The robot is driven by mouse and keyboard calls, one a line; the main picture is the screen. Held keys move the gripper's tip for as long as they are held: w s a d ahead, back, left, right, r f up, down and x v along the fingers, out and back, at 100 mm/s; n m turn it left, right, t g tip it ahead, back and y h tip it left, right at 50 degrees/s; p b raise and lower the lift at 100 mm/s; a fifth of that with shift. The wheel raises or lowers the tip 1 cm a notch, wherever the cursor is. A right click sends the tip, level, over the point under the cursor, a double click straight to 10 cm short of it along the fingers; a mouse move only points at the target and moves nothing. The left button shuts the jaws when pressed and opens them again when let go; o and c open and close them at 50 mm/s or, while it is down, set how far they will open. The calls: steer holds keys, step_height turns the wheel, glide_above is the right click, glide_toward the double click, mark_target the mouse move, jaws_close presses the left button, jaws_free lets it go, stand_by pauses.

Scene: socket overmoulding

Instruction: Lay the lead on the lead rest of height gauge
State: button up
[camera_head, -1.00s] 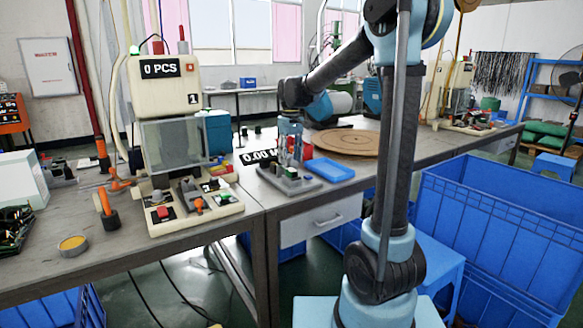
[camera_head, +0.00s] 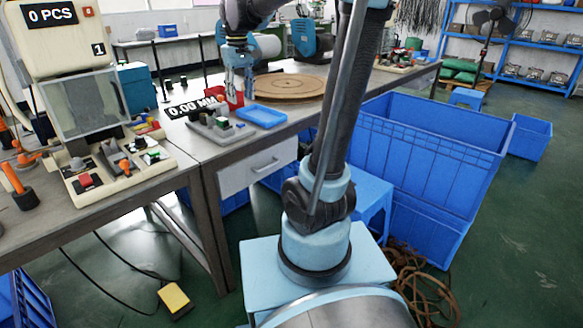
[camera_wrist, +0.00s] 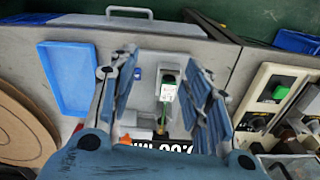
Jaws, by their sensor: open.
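The height gauge (camera_head: 205,130) is a grey base with small green, white and blue parts and a black "0.00 MM" display (camera_head: 192,107). It stands near the table's front edge. My gripper (camera_head: 238,98) points down above and slightly behind it. In the wrist view my gripper (camera_wrist: 161,68) is open, its two fingers spread on either side of the gauge (camera_wrist: 148,95). A small green-and-white piece (camera_wrist: 168,90) lies on the gauge between the fingers, with nothing visibly gripped. I cannot make out which part is the lead or the lead rest.
A blue tray (camera_head: 262,116) lies right of the gauge, with a round brown board (camera_head: 290,88) behind it. A red bin (camera_head: 233,96) stands close behind the gauge. A cream "0 PCS" machine (camera_head: 60,60) stands at left. Large blue crates (camera_head: 430,150) stand on the floor at right.

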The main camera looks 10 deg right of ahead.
steer(key=s+d+f+m, duration=0.1)
steer(key=s+d+f, duration=0.3)
steer(key=s+f, duration=0.2)
steer(key=s+d+f+m+t, duration=0.1)
steer(key=s+d+f, duration=0.4)
steer(key=s, duration=0.5)
steer(key=s+d+f+m, duration=0.3)
steer(key=s+d+f, duration=0.2)
steer(key=s+f, duration=0.3)
steer(key=shift+s+t, duration=0.25)
steer(key=shift+t, duration=0.15)
steer(key=shift+f, duration=0.1)
